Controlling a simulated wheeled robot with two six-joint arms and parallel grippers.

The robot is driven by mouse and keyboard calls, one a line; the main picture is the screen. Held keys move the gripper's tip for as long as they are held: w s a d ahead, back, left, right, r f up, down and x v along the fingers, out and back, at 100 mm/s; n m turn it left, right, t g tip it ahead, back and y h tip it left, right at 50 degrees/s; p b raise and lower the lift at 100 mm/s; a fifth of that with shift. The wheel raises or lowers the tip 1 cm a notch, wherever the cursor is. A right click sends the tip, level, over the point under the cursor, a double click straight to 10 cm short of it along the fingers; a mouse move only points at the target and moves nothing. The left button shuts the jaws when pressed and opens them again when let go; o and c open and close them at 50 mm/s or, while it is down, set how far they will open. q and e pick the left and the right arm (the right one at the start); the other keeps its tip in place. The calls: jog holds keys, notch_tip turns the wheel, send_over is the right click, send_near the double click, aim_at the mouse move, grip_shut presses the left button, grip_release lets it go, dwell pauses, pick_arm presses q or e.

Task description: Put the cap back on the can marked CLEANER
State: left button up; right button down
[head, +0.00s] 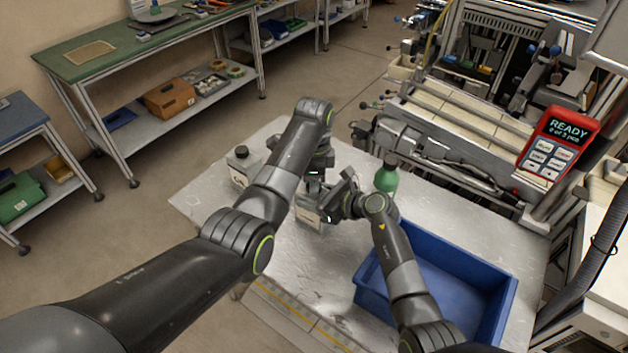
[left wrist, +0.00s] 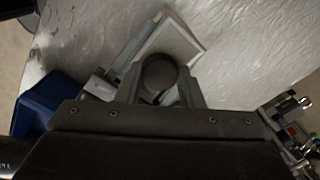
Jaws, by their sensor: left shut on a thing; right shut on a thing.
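A pale, square-sided can (head: 309,218) stands on the metal table in the middle of the head view; I cannot read its label. My right gripper (head: 328,205) is shut on its right side. My left gripper (head: 315,178) points down just above the can, shut on a dark round cap (left wrist: 158,72). In the left wrist view the cap sits between the fingers, over part of the can's pale top (left wrist: 180,42). I cannot tell whether cap and can touch. The can's opening is hidden by the cap and gripper.
A second pale can (head: 240,170) with a black cap stands to the left, and a green bottle (head: 386,179) stands behind right. A blue bin (head: 505,300) takes up the table's right side. The table's front left is clear.

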pick_arm(q)
jog(key=m, duration=0.5)
jog(key=shift+m, duration=0.4)
jog(key=o, duration=1.1)
jog(key=shift+o, duration=0.2)
notch_tip(320, 180, up, 8)
jog(key=shift+f, duration=0.2)
pick_arm(e)
jog(key=shift+c, duration=2.4)
grip_release()
pick_arm(q)
notch_tip(320, 180, down, 3)
jog(key=b, duration=0.2)
jog(key=shift+r+b, duration=0.1)
jog(key=shift+b, duration=0.25)
pick_arm(e)
jog(key=v, duration=1.7)
jog(key=shift+s, duration=0.2)
